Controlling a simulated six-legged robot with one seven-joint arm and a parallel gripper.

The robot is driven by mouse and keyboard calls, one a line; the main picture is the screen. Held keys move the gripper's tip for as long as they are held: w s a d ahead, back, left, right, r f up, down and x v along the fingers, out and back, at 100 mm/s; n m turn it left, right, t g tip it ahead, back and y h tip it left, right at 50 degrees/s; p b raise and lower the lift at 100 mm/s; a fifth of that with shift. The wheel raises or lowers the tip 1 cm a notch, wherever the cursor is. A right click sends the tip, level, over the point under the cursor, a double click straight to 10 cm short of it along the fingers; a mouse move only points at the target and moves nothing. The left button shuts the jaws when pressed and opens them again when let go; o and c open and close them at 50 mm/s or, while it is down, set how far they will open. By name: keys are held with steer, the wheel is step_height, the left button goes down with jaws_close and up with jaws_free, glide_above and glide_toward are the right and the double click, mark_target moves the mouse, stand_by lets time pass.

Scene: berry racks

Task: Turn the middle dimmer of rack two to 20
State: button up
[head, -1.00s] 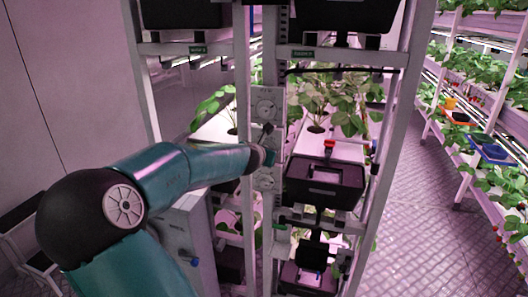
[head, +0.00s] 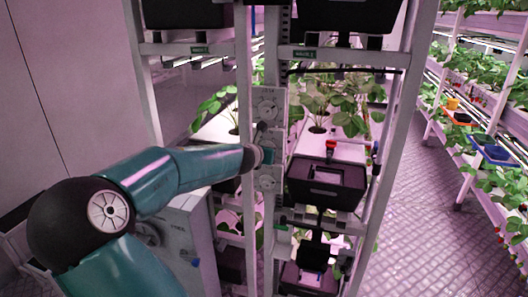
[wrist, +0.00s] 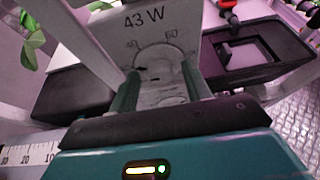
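A pale dimmer panel (head: 268,97) is on the rack post in the head view, with round dials one above another. My gripper (head: 262,130) is in front of the panel near its middle, and my wrist hides part of it. In the wrist view a dial (wrist: 158,58) with marks 40 and 60 shows under a "43 W" readout (wrist: 144,18). My gripper (wrist: 162,88) has its two fingers apart, one on each side of the lower dial. Whether they touch the knob cannot be told; its pointer reading is unclear.
A black crate (head: 325,190) is close right of the panel, with a red fitting (head: 331,145) above it. Strawberry plants (head: 335,100) grow behind. A grey cabinet (head: 185,240) stands below my arm. The aisle floor (head: 440,215) at right is clear.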

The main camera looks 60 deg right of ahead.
steer(key=shift+a+r, duration=0.1)
steer(key=v, duration=1.3)
steer(key=shift+a, duration=0.3)
steer(key=shift+s, duration=0.1)
stand_by(0.7)
